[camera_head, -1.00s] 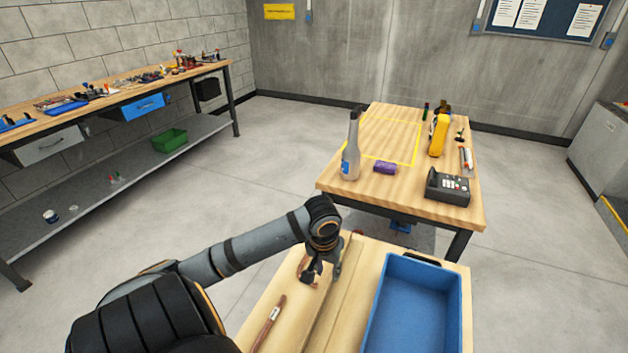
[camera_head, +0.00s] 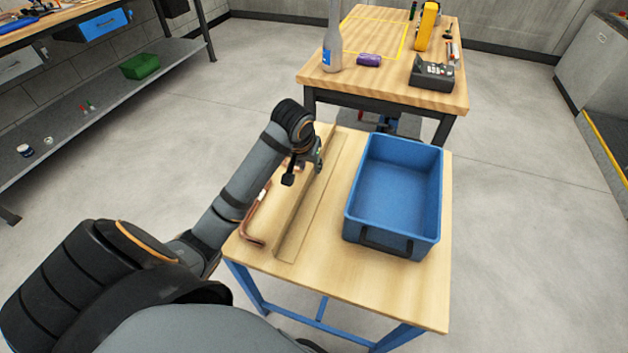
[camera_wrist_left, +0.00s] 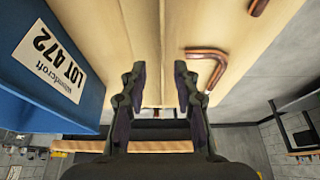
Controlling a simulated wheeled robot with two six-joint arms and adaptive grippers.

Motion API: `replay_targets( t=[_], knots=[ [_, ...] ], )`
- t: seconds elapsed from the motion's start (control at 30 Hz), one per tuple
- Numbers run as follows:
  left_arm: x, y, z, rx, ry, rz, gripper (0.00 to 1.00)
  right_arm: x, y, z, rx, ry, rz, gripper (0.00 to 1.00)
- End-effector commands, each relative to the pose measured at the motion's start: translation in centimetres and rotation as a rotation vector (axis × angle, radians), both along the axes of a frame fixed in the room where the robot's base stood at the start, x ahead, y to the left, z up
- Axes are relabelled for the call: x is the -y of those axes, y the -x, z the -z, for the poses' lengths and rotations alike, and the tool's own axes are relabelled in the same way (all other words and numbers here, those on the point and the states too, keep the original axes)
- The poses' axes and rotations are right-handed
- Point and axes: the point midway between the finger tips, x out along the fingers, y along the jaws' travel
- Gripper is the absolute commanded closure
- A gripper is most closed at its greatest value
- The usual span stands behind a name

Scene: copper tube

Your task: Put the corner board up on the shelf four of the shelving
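The corner board (camera_head: 305,215) is a long tan angled strip lying lengthwise on the near wooden table (camera_head: 345,292), between a copper tube and a blue crate. My left gripper (camera_head: 303,171) is over the far part of the board, pointing down. In the left wrist view its two fingers (camera_wrist_left: 160,76) are apart, with the tan board (camera_wrist_left: 150,40) showing between and beyond them. I cannot tell whether the fingers touch it. No numbered shelving is recognizable in view. My right gripper is not in view.
The bent copper tube (camera_head: 251,238) lies left of the board, and the blue crate (camera_head: 392,250) stands right of it. A second table (camera_head: 400,88) with a bottle (camera_head: 333,50) stands behind. A workbench with a lower shelf (camera_head: 110,92) is at the left. Floor is clear at right.

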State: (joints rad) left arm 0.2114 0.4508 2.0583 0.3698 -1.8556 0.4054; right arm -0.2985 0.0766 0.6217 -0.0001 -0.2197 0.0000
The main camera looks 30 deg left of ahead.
Motion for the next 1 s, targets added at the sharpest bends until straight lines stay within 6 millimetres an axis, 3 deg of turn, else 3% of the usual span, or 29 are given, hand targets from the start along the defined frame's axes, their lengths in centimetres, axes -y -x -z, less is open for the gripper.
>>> replay_targets(
  t=[0.23, 0.53, 0.77, 1.0],
  knots=[
    [-0.6, -1.1, 4.0, -0.003, 0.002, -0.001, 0.70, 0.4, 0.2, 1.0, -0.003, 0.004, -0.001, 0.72],
    [-0.7, -1.5, 4.8, -0.001, 0.000, -0.001, 0.70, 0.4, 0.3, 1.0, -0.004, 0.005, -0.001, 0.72],
    [-0.7, -1.5, 4.7, -0.001, 0.000, -0.001, 0.98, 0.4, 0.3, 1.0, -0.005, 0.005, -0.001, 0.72],
    [-0.7, -1.5, 4.7, -0.001, 0.001, -0.001, 1.00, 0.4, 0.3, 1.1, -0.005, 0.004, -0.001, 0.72]
  ],
)
